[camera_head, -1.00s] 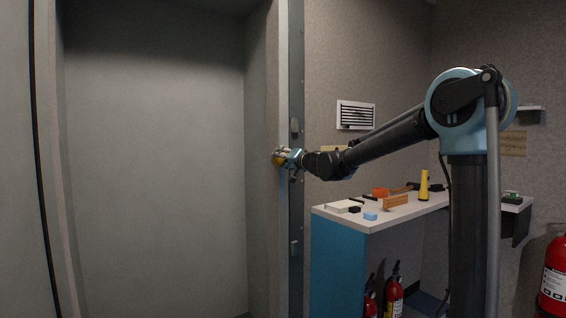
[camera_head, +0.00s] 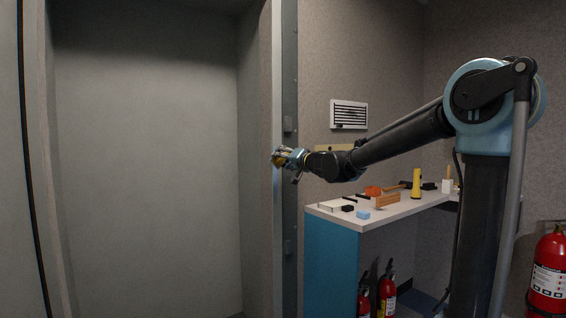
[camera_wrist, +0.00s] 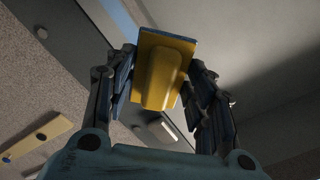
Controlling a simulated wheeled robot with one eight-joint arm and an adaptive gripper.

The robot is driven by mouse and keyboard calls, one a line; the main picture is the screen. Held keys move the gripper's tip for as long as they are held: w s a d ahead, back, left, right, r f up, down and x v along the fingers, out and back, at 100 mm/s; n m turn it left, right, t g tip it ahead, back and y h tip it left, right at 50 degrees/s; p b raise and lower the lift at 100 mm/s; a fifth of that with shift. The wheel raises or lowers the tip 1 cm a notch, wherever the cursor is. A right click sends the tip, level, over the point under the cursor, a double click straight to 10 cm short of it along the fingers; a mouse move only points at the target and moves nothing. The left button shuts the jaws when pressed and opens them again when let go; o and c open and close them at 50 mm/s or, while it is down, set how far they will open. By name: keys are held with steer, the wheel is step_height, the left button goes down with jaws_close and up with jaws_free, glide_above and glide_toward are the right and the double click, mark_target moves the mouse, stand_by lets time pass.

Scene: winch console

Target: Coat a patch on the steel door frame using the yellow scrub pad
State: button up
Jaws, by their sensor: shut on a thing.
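The yellow scrub pad (camera_wrist: 163,68) is held between the fingers of my gripper (camera_wrist: 160,88) in the wrist view, its raised handle facing the camera. In the head view my gripper (camera_head: 287,158) is shut on the yellow pad (camera_head: 276,158) at the door frame's edge. The steel door frame (camera_head: 289,90) is a tall grey vertical strip with a pale edge. A blue-tinted patch shows on the pale edge just below the pad. Whether the pad touches the frame cannot be told. In the wrist view, the frame (camera_wrist: 70,50) runs diagonally behind the pad.
A counter (camera_head: 335,215) with a blue side stands right of the frame, carrying a yellow flashlight (camera_head: 416,184), wooden blocks and small tools. Red fire extinguishers (camera_head: 387,294) stand beneath, and another (camera_head: 548,270) at far right. The doorway recess left of the frame is clear.

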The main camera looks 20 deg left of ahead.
steer(key=shift+d, duration=0.1)
steer(key=v, duration=0.2)
steer(key=shift+s+d, duration=0.3)
stand_by(0.7)
glide_toward(276, 202)
steer(key=s, duration=0.3)
steer(key=shift+r+x, duration=0.25)
steer(key=shift+x, duration=1.45)
steer(key=shift+r+x, duration=0.2)
steer(key=shift+x, duration=1.5)
steer(key=shift+x, duration=0.95)
steer(key=shift+d, duration=0.1)
